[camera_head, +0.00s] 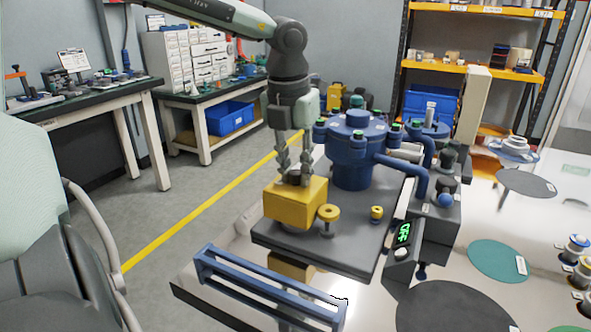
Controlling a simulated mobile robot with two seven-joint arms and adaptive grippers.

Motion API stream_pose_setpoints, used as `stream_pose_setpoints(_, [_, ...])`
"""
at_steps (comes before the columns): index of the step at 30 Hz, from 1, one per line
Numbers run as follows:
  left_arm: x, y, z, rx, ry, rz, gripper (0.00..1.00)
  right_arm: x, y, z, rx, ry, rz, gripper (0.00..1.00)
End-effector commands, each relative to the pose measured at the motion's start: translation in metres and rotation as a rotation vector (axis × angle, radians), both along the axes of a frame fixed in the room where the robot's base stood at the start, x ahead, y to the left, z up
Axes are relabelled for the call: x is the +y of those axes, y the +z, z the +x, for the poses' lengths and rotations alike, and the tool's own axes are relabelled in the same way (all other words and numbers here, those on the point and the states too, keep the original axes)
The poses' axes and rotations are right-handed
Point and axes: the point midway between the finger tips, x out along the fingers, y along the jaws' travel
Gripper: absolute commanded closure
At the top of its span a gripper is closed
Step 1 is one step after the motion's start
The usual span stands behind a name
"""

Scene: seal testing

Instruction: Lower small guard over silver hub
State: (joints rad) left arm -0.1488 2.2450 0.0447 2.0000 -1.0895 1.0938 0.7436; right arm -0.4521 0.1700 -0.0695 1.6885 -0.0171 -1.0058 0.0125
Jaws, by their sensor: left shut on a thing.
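My left gripper (294,178) comes down from above and is shut on the dark knob on the guard's top. The guard looks upright; I cannot tell whether its lower edge touches the plate. My right gripper is not in view.
A blue vessel (354,152) with pipes stands just behind the guard. Two yellow round knobs (328,214) (377,212) stand to its right. A box with a green display (403,233) is at the plate's right edge. A blue rail frame (265,287) lies in front.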

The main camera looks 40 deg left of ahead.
Motion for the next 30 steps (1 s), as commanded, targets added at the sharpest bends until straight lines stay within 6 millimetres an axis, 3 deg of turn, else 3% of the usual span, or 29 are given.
stream_pose_setpoints(17, [0.0000,-0.0060,0.0004,-0.002,0.000,0.001,1.00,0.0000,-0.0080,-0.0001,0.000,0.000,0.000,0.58])
stream_pose_setpoints(18, [0.0000,-0.0045,0.0005,-0.002,0.000,0.001,0.75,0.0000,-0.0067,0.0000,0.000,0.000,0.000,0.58])
stream_pose_setpoints(23, [0.0001,-0.0041,0.0003,-0.001,0.000,0.000,0.55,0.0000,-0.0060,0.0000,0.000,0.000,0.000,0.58])
stream_pose_setpoints(30, [0.0001,-0.0050,-0.0002,0.001,0.000,0.000,0.53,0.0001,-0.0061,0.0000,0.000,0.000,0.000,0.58])
